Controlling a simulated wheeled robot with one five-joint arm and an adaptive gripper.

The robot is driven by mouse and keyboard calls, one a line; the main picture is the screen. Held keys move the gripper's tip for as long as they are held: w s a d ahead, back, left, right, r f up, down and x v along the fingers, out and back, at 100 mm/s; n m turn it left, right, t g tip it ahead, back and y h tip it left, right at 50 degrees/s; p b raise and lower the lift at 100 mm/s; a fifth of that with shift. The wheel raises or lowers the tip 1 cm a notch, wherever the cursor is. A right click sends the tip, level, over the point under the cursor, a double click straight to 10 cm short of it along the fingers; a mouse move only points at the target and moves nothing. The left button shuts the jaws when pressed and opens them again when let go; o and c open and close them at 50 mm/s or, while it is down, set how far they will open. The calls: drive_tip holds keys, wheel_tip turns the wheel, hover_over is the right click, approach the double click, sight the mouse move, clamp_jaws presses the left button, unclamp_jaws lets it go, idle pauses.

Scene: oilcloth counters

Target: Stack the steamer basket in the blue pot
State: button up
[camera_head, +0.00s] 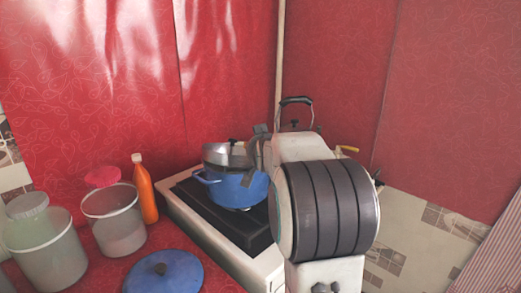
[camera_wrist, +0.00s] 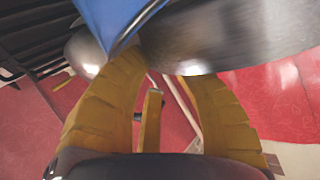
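The blue pot (camera_head: 235,189) stands on the stove. The steel steamer basket (camera_head: 226,155) is at the pot's mouth, rising above its rim and looking slightly tilted; how far down it sits is hidden. My gripper (camera_head: 259,146) is at the right side of the basket and pot rim. In the wrist view its yellowish fingers (camera_wrist: 158,72) stand apart with a clear gap between them. The steel surface of the basket (camera_wrist: 225,35) and the blue pot (camera_wrist: 105,15) are just beyond the fingertips; the tips are partly covered, and contact is unclear.
The stove (camera_head: 215,235) has a dark top. A blue lid (camera_head: 164,273) lies on the red counter. An orange bottle (camera_head: 144,190) and plastic tubs (camera_head: 114,218) stand left. A black-handled kettle (camera_head: 297,107) is behind my arm.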

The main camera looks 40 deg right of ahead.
drive_tip(key=shift+r+p, duration=0.6)
drive_tip(key=shift+p, duration=0.15)
drive_tip(key=b+v, duration=0.1)
drive_tip(key=v, duration=1.1)
drive_tip(key=s+a+f+n+g+y, duration=0.3)
drive_tip(key=s+a+f+n+y, duration=0.15)
drive_tip(key=a+f, duration=0.75)
drive_tip(key=s+a+f+n+g+y, duration=0.1)
drive_tip(key=s+a+f+n+g, duration=0.1)
drive_tip(key=s, duration=0.6)
drive_tip(key=s+a+f+n+g+y, duration=0.1)
drive_tip(key=s+a+f+n+g, duration=0.2)
drive_tip(key=s+a+f, duration=0.4)
drive_tip(key=shift+s+a+f+n+g, duration=0.2)
drive_tip(key=shift+s+a+n+g, duration=0.15)
drive_tip(key=shift+s+a+g, duration=0.4)
drive_tip(key=shift+a, duration=0.1)
wheel_tip(320, 180, up, 15)
drive_tip(key=t+p, duration=0.1)
drive_tip(key=p, duration=1.2)
drive_tip(key=shift+r+p, duration=0.2)
drive_tip(key=shift+p, duration=0.1)
